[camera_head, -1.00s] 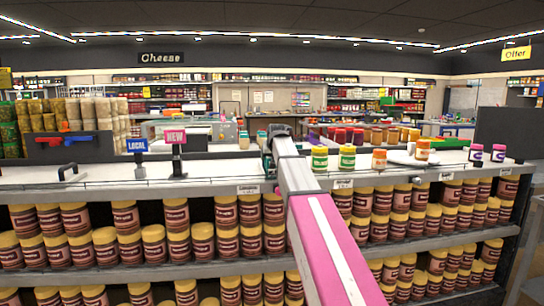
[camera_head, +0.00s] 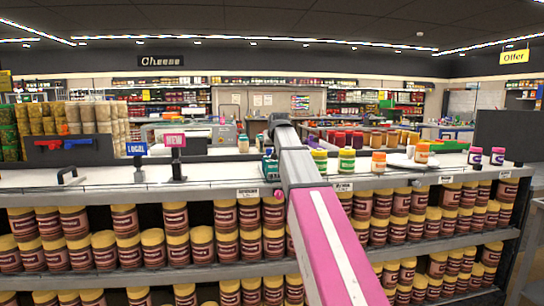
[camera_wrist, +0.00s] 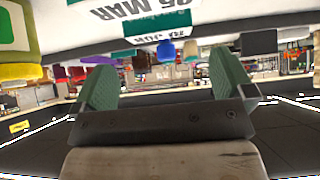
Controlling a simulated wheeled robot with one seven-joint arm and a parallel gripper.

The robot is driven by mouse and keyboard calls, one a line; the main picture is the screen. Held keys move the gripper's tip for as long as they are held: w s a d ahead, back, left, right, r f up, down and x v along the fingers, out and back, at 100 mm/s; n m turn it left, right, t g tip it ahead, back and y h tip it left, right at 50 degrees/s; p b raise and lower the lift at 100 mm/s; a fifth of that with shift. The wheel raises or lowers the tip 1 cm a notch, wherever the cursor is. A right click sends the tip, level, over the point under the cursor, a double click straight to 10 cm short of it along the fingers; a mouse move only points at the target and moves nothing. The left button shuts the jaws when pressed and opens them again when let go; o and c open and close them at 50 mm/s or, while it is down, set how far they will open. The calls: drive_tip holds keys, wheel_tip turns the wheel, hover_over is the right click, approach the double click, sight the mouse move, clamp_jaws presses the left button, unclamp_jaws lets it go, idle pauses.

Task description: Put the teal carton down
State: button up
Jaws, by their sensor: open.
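The teal carton (camera_head: 269,168) is a small teal shape on the white shelf top, just left of my forearm in the head view, and partly hidden by it. In the wrist view, a white and teal printed face (camera_wrist: 150,14) with date lettering fills the top edge, close to the camera; it appears to be the carton. My gripper (camera_wrist: 165,72) has its two green fingers spread apart, with nothing visible between them. In the head view the fingers are mostly hidden by my arm.
Jars with green and orange lids (camera_head: 347,160) stand just right of my arm. Sign holders (camera_head: 175,155) stand to the left. The shelf top (camera_head: 220,174) between signs and carton is clear.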

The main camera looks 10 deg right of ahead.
drive_tip(key=shift+v, duration=2.25)
